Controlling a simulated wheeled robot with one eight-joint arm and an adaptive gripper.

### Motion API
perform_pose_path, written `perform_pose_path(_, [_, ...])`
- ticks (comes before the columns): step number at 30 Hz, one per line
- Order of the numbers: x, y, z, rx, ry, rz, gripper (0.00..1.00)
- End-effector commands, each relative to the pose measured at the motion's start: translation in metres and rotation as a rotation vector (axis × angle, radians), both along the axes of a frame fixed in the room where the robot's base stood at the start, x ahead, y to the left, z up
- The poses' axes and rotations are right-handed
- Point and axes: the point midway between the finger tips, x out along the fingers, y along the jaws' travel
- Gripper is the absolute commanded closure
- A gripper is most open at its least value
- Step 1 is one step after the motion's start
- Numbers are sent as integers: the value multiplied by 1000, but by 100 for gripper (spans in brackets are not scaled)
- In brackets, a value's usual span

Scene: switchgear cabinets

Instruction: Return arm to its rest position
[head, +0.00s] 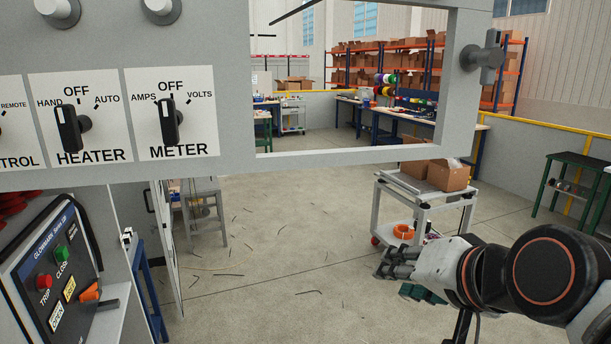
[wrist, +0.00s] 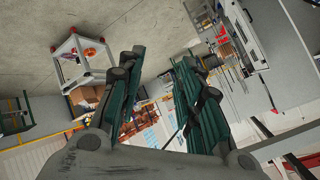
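My gripper (head: 398,268) is at the lower right of the head view, held out over the open floor to the right of the cabinet. My arm (head: 535,270) reaches in from the right edge. In the wrist view the two dark green fingers of my gripper (wrist: 162,90) stand wide apart with nothing between them. The grey cabinet door (head: 235,130) with its HEATER switch (head: 70,128) and METER switch (head: 170,120) is apart from my gripper. Both switch handles stand roughly upright, near OFF.
A breaker panel (head: 60,275) with red and green buttons is at lower left. A trolley (head: 415,195) carrying cardboard boxes (head: 448,175) stands behind my gripper. Green benches (head: 575,185) are at far right. Open floor (head: 270,260) lies between cabinet and gripper.

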Motion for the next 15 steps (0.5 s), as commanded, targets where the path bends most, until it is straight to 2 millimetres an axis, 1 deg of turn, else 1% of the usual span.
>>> perform_pose_path(1, [-2, -3, -41, -51, 17, 22, 67])
perform_pose_path(2, [-4, -6, -58, -86, 30, 39, 67])
perform_pose_path(3, [-7, -9, -81, -131, 45, 59, 67])
perform_pose_path(5, [-11, -14, -115, -197, 71, 90, 67])
perform_pose_path(6, [-14, -18, -137, -241, 87, 110, 67])
perform_pose_path(8, [-20, -24, -170, -305, 114, 140, 67])
perform_pose_path(9, [-24, -29, -191, -344, 132, 159, 67])
perform_pose_path(12, [-33, -39, -234, -433, 172, 201, 67])
perform_pose_path(15, [-40, -47, -263, -496, 204, 232, 67])
